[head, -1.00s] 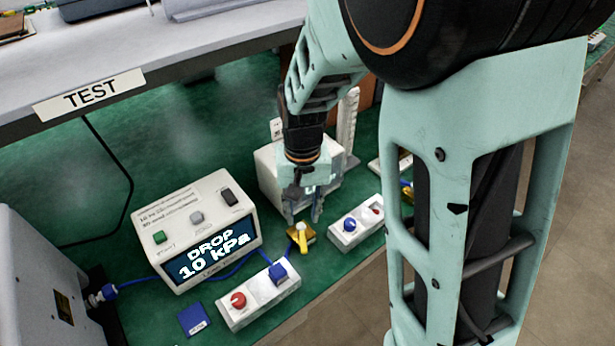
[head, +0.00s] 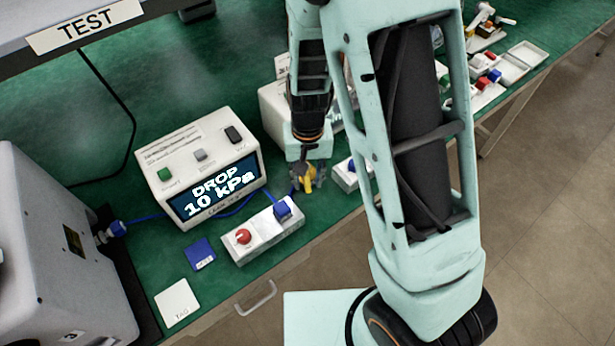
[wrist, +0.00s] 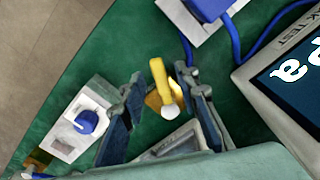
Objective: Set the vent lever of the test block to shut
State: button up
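The yellow vent lever (head: 308,173) is on a small brass-coloured test block beside the white switch boxes on the green bench. In the wrist view the lever (wrist: 160,78) stands up from the brass block (wrist: 153,101), its pale round end toward the camera. My gripper (head: 309,184) is directly over it, pointing down. In the wrist view my gripper (wrist: 159,76) is open, with one finger on each side of the lever. There is a visible gap on the left; on the right I cannot tell whether it touches. The fingers partly cover the block in the head view.
The tester (head: 199,168) reads "DROP 10 kPa". In front of it is a white box (head: 263,233) with a red knob and blue cube. A box with a blue knob (wrist: 70,135) lies left of the gripper in the wrist view. Blue tubing (head: 240,204) runs nearby.

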jog(key=shift+c, duration=0.3)
grip_shut()
jog(key=shift+d, duration=0.1)
jog(key=n+b, duration=0.1)
jog(key=d+n+b, duration=0.1)
jog(key=shift+w+f+n, duration=0.15)
jog(key=shift+w+n, duration=0.05)
jog(key=shift+n, duration=0.2)
jog(key=n, duration=0.1)
jog(key=d+n+b, duration=0.1)
jog(key=n, duration=0.1)
jog(key=shift+w+d+n+b, duration=0.3)
jog(key=shift+w, duration=0.05)
jog(key=n, duration=0.2)
jog(key=shift+w+d+n, duration=0.3)
jog(key=shift+w+d, duration=0.1)
jog(key=shift+w+d+n, duration=0.2)
jog(key=shift+w+n, duration=0.05)
jog(key=shift+n, duration=0.45)
jog(key=shift+w+d+n, duration=0.15)
jog(key=shift+w+n, duration=0.1)
jog(key=shift+n, duration=0.45)
jog(key=shift+w, duration=0.1)
